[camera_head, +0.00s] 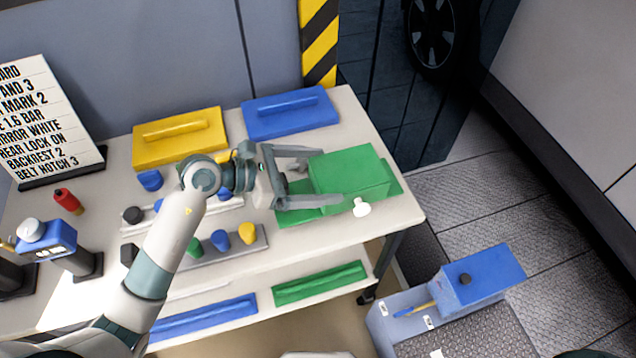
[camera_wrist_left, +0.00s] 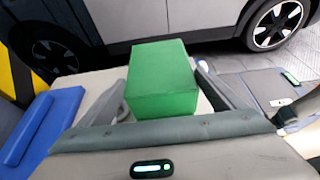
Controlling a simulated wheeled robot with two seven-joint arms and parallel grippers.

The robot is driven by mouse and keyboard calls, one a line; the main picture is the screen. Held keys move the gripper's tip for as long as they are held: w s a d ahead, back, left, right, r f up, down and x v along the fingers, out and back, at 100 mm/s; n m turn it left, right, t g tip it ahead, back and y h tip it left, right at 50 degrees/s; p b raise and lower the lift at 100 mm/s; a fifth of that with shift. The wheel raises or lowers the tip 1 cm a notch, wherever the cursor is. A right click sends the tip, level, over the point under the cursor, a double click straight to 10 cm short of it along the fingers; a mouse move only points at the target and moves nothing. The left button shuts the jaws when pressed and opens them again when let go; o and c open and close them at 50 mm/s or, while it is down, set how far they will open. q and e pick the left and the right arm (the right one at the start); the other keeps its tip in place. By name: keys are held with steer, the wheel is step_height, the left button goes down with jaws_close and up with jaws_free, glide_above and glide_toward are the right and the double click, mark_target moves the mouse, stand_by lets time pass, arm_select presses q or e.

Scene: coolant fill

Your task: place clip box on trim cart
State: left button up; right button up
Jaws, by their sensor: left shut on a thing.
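A green box (camera_head: 350,170), which I take to be the clip box, is over a flat green pad (camera_head: 298,213) at the right end of the white table. My left gripper (camera_head: 328,178) is shut on it, with one finger along each side. The box also shows between the fingers in the left wrist view (camera_wrist_left: 163,80). I cannot tell whether its bottom touches the pad. A low grey unit (camera_head: 385,322) at the lower right may be the trim cart; no label shows. My right gripper is not in view.
A yellow case (camera_head: 178,138) and a blue case (camera_head: 290,112) lie along the table's back. A small white object (camera_head: 361,208) is by the pad's front edge. A blue box (camera_head: 482,275) sits on the grey unit. Trays with coloured knobs (camera_head: 222,242) are at the table's front.

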mark_target(316, 186)
arm_select(q)
step_height(316, 186, down, 3)
steer(key=shift+f+p, duration=0.15)
steer(key=shift+p, duration=0.55)
steer(key=shift+f, duration=0.4)
steer(key=o, duration=1.5)
steer(key=b+v, duration=0.3)
steer(key=v, duration=0.8)
steer(key=shift+b, duration=0.4)
steer(key=shift+s+a+r, duration=0.2)
steer(key=shift+a+r, duration=0.15)
steer(key=shift+a, duration=0.1)
